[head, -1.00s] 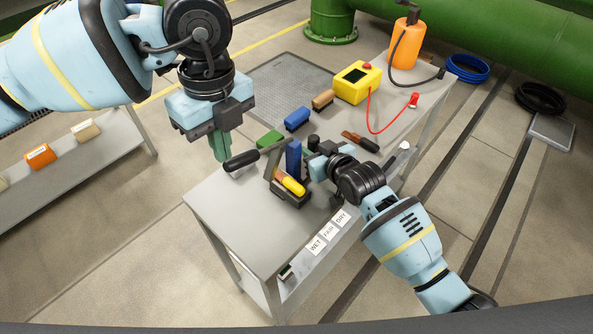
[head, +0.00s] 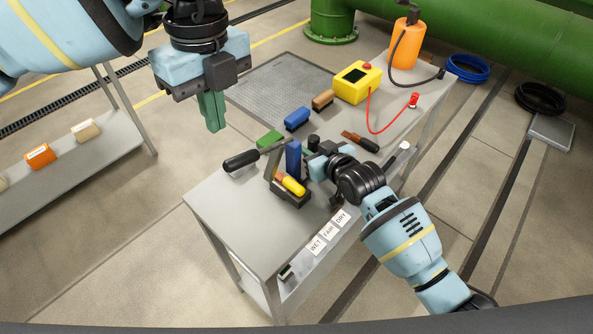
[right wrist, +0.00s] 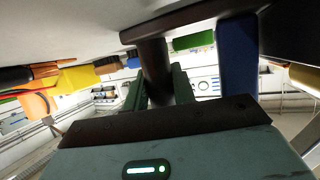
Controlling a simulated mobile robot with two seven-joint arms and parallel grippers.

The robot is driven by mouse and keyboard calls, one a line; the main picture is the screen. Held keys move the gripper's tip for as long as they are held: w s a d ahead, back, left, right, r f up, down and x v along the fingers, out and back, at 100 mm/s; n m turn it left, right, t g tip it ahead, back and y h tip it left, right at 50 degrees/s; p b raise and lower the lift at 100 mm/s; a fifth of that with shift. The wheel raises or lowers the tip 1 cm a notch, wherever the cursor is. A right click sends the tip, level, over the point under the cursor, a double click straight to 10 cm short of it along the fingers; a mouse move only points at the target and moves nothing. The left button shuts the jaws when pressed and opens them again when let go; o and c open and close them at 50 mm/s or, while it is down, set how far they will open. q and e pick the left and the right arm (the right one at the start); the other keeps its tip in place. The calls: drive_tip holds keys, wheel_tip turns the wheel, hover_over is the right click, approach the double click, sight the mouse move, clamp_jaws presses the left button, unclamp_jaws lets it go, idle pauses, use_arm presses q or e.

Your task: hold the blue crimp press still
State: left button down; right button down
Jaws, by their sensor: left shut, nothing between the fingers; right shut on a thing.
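My left gripper (head: 213,112) is shut and empty, in the air behind and left of the press.
The table (head: 230,215) also carries a green block (head: 270,139), a blue block (head: 297,118), a tan block (head: 322,100), a yellow box (head: 357,82) with a red lead, and an orange bottle (head: 404,45). WET, FAIR and DRY labels (head: 329,232) line the front edge.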

drive_tip(key=shift+s+f, duration=0.15)
drive_tip(key=shift+f, duration=0.45)
drive_tip(key=c, duration=1.3)
unclamp_jaws()
drive_tip(key=shift+r, duration=0.15)
drive_tip(key=shift+o, duration=1.1)
drive_tip(key=shift+r, duration=0.1)
use_arm(q)
drive_tip(key=shift+w, duration=0.1)
use_arm(e)
drive_tip(key=shift+w+r, duration=0.1)
drive_tip(key=shift+w, duration=0.1)
drive_tip(key=shift+s, duration=0.1)
drive_tip(key=shift+p+v, duration=0.35)
drive_tip(key=shift+v, duration=1.15)
drive_tip(key=shift+p+v, duration=0.35)
drive_tip(key=shift+v, duration=2.5)
use_arm(q)
drive_tip(key=r, duration=0.3)
drive_tip(key=shift+s, duration=0.2)
use_arm(e)
drive_tip(key=shift+r, duration=0.15)
drive_tip(key=shift+d, duration=0.1)
